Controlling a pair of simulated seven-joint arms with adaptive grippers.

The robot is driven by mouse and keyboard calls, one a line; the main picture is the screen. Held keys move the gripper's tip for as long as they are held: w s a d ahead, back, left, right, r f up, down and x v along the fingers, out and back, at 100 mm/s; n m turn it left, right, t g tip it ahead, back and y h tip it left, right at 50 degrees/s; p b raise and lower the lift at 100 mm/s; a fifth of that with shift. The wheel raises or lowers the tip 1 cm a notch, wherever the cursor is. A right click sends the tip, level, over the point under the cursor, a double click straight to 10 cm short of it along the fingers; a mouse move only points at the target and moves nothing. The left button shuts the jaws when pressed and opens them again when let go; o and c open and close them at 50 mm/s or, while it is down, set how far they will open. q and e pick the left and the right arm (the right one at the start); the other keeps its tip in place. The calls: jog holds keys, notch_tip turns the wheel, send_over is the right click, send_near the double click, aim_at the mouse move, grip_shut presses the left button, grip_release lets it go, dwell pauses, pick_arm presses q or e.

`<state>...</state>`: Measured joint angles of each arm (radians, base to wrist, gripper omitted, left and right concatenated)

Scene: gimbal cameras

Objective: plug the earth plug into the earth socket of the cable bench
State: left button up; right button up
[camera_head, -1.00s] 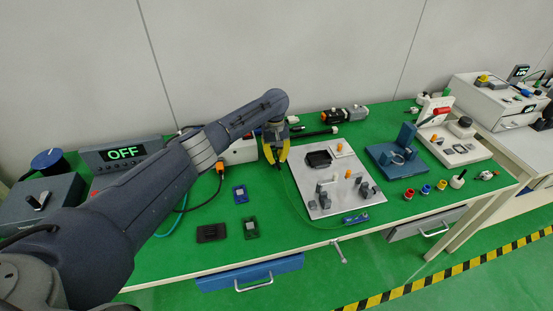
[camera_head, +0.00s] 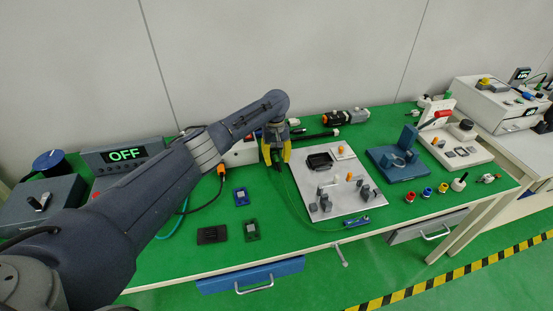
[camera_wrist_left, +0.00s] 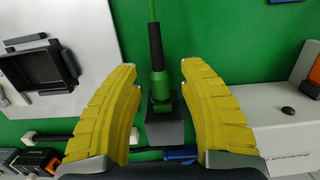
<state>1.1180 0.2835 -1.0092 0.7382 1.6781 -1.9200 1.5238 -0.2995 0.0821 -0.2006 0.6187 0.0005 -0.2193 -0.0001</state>
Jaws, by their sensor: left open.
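My left gripper (camera_head: 277,162) is open over the back of the green bench, just right of a white box (camera_head: 240,153). In the left wrist view its yellow fingers stand on either side of the green earth plug (camera_wrist_left: 158,80), with a gap on both sides. The plug has a black sleeve and a green cable (camera_wrist_left: 152,10). Its lower end meets a dark grey block (camera_wrist_left: 167,132); how deep it sits there I cannot tell. In the head view the plug is a small dark shape between the fingers. My right gripper is not in view.
A light grey board (camera_head: 335,203) with small fixtures and a black tray (camera_head: 319,160) lies to the right. An orange plug (camera_head: 221,169) on a black cable is by the white box. A blue stand (camera_head: 398,160) is further right.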

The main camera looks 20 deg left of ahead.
aim_at(276, 156)
pick_arm(q)
notch_tip(276, 156, up, 12)
jog(key=w, duration=0.1)
jog(key=shift+a+f, duration=0.15)
jog(key=shift+a, duration=0.2)
dwell(2.3)
